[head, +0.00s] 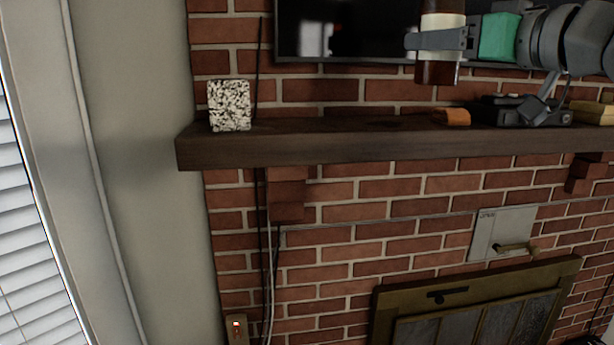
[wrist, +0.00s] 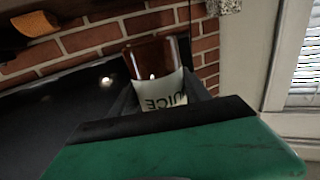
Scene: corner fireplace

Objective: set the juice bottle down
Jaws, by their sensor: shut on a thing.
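My gripper (head: 444,39) is shut on the juice bottle (head: 437,72). The bottle is brown with a pale label and looks roughly upright in the head view; its top is cut off by the frame edge. Its lower end shows above the dark wooden mantel shelf (head: 330,146), with a visible gap in the picture. In the wrist view the bottle (wrist: 152,60) sits between the fingers, its "JUICE" lettering appearing upside down.
A speckled block (head: 229,105) stands near the shelf's left end. An orange-brown piece (head: 452,116) and a dark object (head: 505,110) lie to the right. Shelf between block and orange piece looks clear. A dark screen (head: 345,30) hangs behind.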

